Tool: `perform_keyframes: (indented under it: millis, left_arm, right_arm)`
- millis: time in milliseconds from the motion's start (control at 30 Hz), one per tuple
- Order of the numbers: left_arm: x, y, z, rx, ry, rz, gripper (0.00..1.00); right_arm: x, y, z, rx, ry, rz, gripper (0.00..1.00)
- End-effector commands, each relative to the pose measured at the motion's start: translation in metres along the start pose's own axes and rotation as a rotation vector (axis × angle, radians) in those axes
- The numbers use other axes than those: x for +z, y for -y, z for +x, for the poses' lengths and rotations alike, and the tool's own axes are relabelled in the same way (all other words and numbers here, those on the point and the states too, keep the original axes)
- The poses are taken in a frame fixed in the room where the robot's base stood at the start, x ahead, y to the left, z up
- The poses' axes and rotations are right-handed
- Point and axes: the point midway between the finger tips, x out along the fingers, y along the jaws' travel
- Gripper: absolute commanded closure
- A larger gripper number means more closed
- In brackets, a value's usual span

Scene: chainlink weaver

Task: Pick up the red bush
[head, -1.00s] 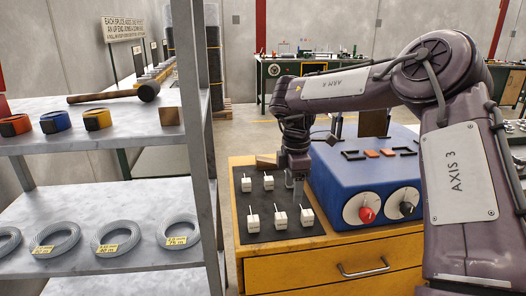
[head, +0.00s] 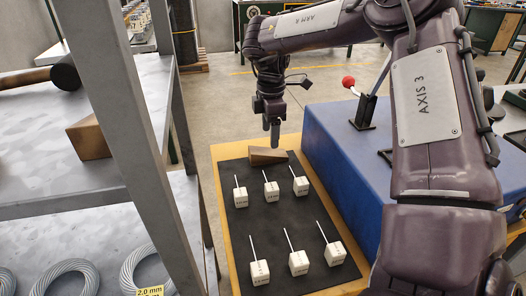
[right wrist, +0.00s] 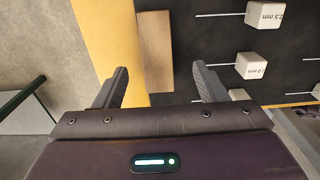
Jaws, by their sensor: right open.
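No red bush can be made out in the current views. My right gripper (head: 273,140) hangs pointing down near the back end of a black mat (head: 270,222), by a brown wooden wedge (head: 265,156). In the right wrist view its two fingers (right wrist: 161,76) are spread wide with nothing between them. The wooden wedge (right wrist: 155,50) shows ahead of the gap between the fingers there. My left gripper is not in view.
Several white cubes (head: 299,263) with upright pins stand on the mat. A blue housing (head: 340,165) with a red-knobbed lever (head: 349,82) stands right of it. A grey shelf (head: 70,190) with a post is at left, holding wire coils (head: 70,278) and a wooden block (head: 98,135).

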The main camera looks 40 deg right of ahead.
Motion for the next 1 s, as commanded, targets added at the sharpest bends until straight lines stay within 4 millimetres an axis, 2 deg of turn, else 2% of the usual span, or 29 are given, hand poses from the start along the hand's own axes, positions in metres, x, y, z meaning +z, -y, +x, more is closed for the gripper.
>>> perform_keyframes:
  millis: [400, 700, 767, 1000]
  left_arm:
    - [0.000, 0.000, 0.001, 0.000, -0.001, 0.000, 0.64]
    - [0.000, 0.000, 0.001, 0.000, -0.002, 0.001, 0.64]
    - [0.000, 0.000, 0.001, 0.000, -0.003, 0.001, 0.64]
    - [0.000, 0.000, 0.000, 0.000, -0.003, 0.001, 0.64]
  right_arm:
    - [-0.005, -0.005, 0.056, -0.002, 0.000, 0.001, 0.35]
    - [-0.005, -0.005, 0.062, 0.000, 0.000, 0.001, 0.35]
    - [-0.005, -0.005, 0.062, 0.000, 0.000, 0.001, 0.40]
    - [-0.005, -0.005, 0.061, 0.000, 0.000, 0.001, 0.71]
